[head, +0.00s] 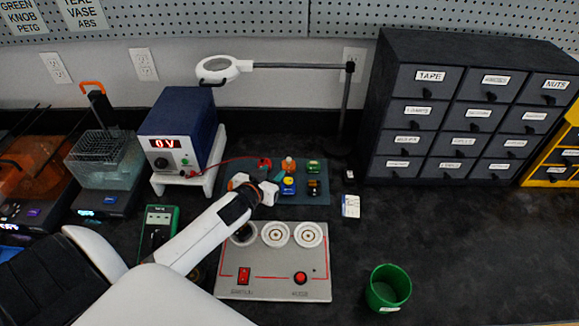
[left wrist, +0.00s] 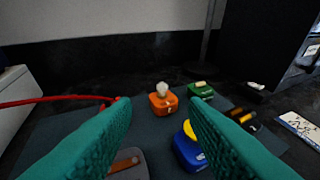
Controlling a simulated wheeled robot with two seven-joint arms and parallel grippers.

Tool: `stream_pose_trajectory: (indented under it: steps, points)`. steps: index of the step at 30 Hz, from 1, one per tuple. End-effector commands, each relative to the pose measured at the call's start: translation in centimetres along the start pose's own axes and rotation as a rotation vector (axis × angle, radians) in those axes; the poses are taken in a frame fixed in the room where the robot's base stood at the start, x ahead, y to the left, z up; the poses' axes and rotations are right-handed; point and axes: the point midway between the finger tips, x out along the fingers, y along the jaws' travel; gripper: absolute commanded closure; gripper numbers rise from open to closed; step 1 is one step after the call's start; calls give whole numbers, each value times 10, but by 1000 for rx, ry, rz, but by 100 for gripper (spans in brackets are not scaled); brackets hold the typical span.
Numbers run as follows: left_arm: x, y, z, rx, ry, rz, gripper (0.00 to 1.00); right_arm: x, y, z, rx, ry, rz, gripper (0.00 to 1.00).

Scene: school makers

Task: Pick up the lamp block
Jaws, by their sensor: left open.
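Small blocks sit on a dark mat (head: 305,199). The orange block (head: 289,168) has a pale, bulb-like top and looks like the lamp block; it also shows in the left wrist view (left wrist: 162,104), upright and ahead, between the fingertips in the picture. My left gripper (head: 255,185) is open and empty, over the left part of the mat, nearer me than the orange block and apart from it. Its teal fingers fill both lower sides of the left wrist view. My right gripper is not in view.
A blue block with a yellow top (left wrist: 188,147) is close by the right finger. A green block (left wrist: 201,90) and a black-and-orange one (left wrist: 243,117) stand farther right. A red cable (left wrist: 52,99) runs in from the left. A magnifier lamp stand (head: 345,110) rises behind.

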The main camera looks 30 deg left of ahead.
Motion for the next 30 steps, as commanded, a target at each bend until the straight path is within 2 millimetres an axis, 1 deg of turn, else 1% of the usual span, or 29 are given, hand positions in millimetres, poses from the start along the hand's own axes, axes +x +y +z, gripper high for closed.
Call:
stream_pose_trajectory:
  steps: [1,3,6,14,21,25,30]
  points:
    - [10,1,3,1,-2,2,60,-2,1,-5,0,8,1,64]
    - [22,0,2,1,-1,1,60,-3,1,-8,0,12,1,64]
    - [35,0,2,0,0,2,60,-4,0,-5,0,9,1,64]
    - [52,-1,2,0,1,1,60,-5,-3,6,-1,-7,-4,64]
    - [85,-4,1,-1,0,1,60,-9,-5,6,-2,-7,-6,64]
    - [94,-4,0,0,2,1,60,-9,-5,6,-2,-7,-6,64]
    - [96,-4,0,0,2,0,60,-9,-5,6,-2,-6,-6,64]
